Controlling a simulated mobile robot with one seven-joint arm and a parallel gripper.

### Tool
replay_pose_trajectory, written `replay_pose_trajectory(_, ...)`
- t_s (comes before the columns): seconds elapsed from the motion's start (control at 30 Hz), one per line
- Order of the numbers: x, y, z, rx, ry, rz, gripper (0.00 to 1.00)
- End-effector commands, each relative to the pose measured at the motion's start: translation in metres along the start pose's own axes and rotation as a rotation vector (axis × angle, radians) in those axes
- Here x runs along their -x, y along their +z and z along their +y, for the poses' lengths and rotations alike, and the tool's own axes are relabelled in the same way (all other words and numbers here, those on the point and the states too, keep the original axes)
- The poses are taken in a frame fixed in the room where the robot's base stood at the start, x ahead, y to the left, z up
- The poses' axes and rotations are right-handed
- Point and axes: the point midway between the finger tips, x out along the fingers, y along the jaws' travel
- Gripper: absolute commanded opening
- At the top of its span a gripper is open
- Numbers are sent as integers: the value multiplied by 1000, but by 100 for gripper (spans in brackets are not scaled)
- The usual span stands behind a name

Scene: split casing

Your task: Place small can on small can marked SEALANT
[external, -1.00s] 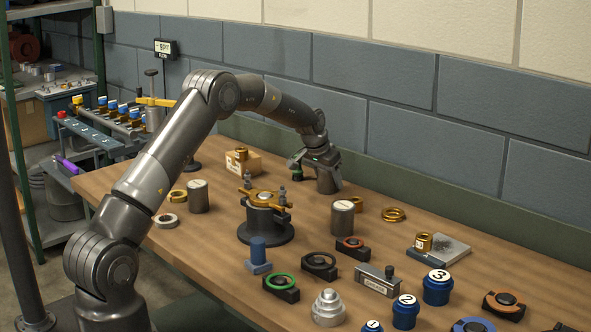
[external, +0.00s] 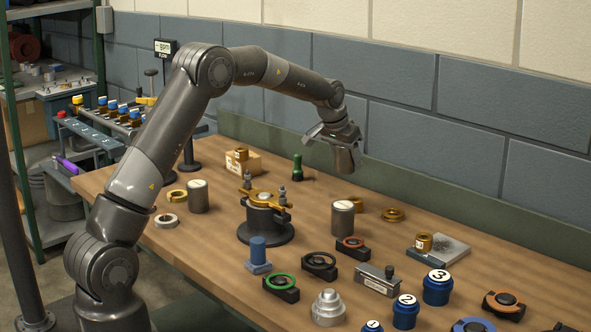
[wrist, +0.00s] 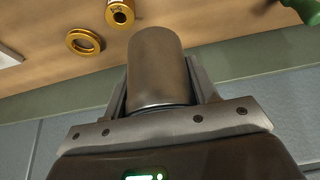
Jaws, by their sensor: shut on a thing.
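My gripper (external: 333,142) is raised above the back of the bench and shut on a plain dark grey can (external: 346,160). The held can fills the middle of the wrist view (wrist: 158,65), between the fingers, clear of the bench. One grey can with a pale top label (external: 342,218) stands upright on the bench, below the held can in the picture. A similar grey can with a pale top (external: 198,196) stands further left. The writing on both tops is too small to read, so I cannot tell which says SEALANT.
A clamp fixture with a gold cross handle (external: 262,215) stands between the two standing cans. A gold ring (external: 393,215) and a gold cylinder (wrist: 119,14) lie near the right can. A green bottle-shaped piece (external: 297,168) stands at the back. Several parts crowd the front right.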

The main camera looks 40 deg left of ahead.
Motion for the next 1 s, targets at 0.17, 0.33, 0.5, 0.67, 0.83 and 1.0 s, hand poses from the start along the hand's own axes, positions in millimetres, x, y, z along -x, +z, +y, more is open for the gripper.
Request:
replay_pose_trajectory(0.17, 9, 1, 11, -1, -1, 1, 24)
replay_pose_trajectory(0.33, 21, 7, 2, 19, -10, 1, 24)
replay_pose_trajectory(0.5, 54, 30, -32, 81, -37, 2, 24)
replay_pose_trajectory(0.67, 94, 67, -67, 160, -71, 1, 24)
replay_pose_trajectory(0.83, 132, 111, -98, 242, -108, 2, 24)
replay_pose_trajectory(1.0, 166, 160, -122, 322, -144, 2, 24)
